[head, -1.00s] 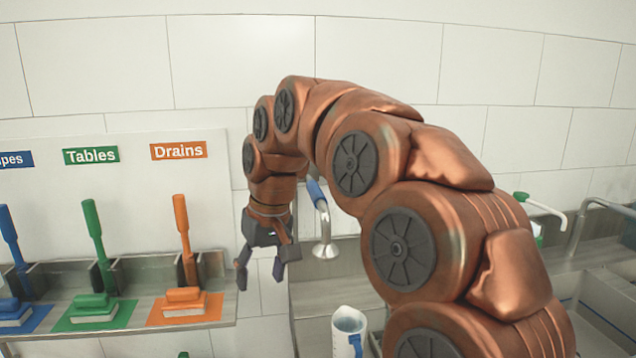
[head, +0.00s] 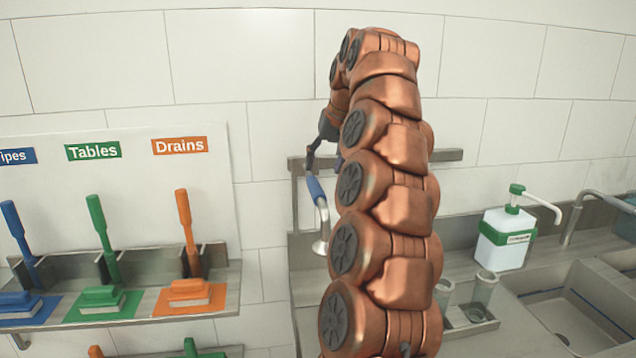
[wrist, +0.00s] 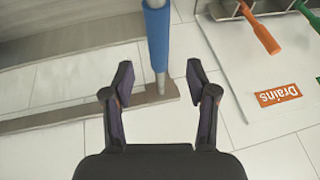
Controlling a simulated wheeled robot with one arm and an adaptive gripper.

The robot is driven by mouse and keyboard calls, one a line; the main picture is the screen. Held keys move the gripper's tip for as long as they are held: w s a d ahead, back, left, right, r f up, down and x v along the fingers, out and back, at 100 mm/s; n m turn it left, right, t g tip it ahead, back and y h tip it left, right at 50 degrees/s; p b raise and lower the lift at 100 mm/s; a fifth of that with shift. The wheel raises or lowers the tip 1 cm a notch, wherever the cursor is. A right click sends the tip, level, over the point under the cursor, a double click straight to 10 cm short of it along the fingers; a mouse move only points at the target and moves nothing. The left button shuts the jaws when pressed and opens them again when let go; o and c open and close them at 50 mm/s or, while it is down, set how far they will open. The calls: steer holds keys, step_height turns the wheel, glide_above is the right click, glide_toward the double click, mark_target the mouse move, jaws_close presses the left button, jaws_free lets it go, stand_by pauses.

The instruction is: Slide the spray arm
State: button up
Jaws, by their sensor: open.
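The spray arm has a blue sleeve (head: 316,189) and a bent metal spout (head: 321,235), left of my arm in the head view. My gripper (head: 311,160) is beside the top of the blue sleeve there, partly hidden by my arm. In the wrist view my gripper (wrist: 158,75) is open and empty, with a finger on either side. The blue sleeve (wrist: 158,45) comes down from the top edge and ends in a metal rod between the fingertips in the picture. Neither finger appears to touch it. I cannot tell the depth between them.
A metal rail (head: 447,155) runs along the tiled wall behind. Orange, green and blue brushes stand on a shelf (head: 225,298) at left. A white soap dispenser (head: 505,240), a clear cup (head: 484,290) and a sink (head: 560,310) are at right.

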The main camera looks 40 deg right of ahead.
mark_target(318, 185)
steer(key=shift+w+d+f, duration=0.15)
steer(key=shift+w+f, duration=0.1)
steer(key=shift+f, duration=0.25)
steer(key=shift+p+x, duration=1.25)
steer(key=shift+x, duration=2.1)
steer(key=shift+c, duration=0.4)
jaws_close()
